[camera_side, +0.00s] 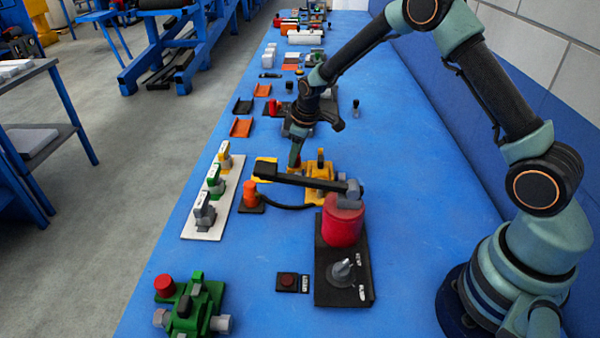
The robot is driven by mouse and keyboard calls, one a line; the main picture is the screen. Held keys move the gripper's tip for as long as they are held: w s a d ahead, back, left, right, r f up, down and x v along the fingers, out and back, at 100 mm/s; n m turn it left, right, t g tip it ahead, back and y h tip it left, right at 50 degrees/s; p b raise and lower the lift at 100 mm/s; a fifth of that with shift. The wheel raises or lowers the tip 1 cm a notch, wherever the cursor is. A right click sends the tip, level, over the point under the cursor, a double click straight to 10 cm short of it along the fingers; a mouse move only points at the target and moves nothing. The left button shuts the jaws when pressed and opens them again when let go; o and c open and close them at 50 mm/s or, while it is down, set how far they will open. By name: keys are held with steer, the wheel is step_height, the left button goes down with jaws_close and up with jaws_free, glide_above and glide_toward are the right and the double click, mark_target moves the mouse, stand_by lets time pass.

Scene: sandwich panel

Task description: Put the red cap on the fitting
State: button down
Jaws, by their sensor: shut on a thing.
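A small red cap (164,285) sits at the upper left of the green fitting (193,291), at the lower left of the view. Grey hex ends stick out from the fitting's sides. My gripper (294,163) points down well behind the fitting, near the middle of the view, away from the cap. Its tips meet a long black bar (310,183) with a grey end piece, and it appears shut on this bar. The fingertips are small and the exact grip is hard to see.
A large red cylinder (342,226) stands on a black plate (328,290) with a grey knob. A yellow fixture (319,194) and an orange cylinder (250,193) stand near the bar. A white strip (222,212) holds several coloured blocks.

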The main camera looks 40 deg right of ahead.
steer(key=shift+c, duration=0.4)
jaws_free()
steer(key=shift+r, duration=3.75)
